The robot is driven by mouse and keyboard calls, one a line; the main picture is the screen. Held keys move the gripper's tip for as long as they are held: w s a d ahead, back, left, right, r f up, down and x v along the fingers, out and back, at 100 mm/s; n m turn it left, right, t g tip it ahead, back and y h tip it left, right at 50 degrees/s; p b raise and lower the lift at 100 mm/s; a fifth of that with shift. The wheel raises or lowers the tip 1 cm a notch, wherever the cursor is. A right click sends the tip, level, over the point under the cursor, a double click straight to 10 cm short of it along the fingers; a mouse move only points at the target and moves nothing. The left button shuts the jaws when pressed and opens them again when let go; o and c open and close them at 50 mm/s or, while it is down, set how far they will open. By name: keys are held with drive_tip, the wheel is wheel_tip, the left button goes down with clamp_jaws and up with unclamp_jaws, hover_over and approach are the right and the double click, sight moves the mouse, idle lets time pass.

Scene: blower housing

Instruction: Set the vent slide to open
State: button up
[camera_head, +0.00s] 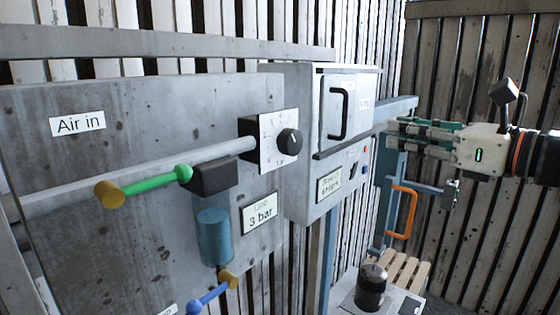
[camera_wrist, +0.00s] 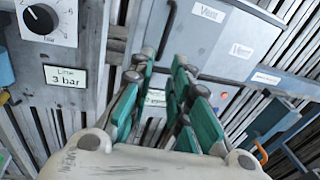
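I cannot pick out the vent slide for certain. An orange handle (camera_head: 403,212) sits on a blue-grey bracket at the right of the head view. It also shows at the right edge of the wrist view (camera_wrist: 260,150). My gripper (camera_head: 392,133) is above that handle, to the right of the grey cabinet, pointing left. In the wrist view my gripper (camera_wrist: 164,62) has its green-padded fingers apart with nothing between them. Behind them are the cabinet front and its labels. The fingers partly hide one label and the cabinet's lower part.
The grey cabinet (camera_head: 300,170) has a door with a black handle (camera_head: 338,114). Left of it are a black knob (camera_head: 290,141), a pipe with a green lever (camera_head: 150,183) and a blue lever (camera_head: 208,297). A dark cylinder (camera_head: 371,288) stands below, near a wooden slatted seat (camera_head: 408,272).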

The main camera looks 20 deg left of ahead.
wheel_tip(320, 180, up, 2)
drive_tip(key=r, duration=0.1)
drive_tip(key=p, duration=0.3)
hover_over(344, 137)
drive_tip(key=shift+w+a+f+m, duration=0.15)
drive_tip(key=shift+w+f+m, duration=0.15)
drive_tip(key=shift+w+m, duration=0.1)
clamp_jaws()
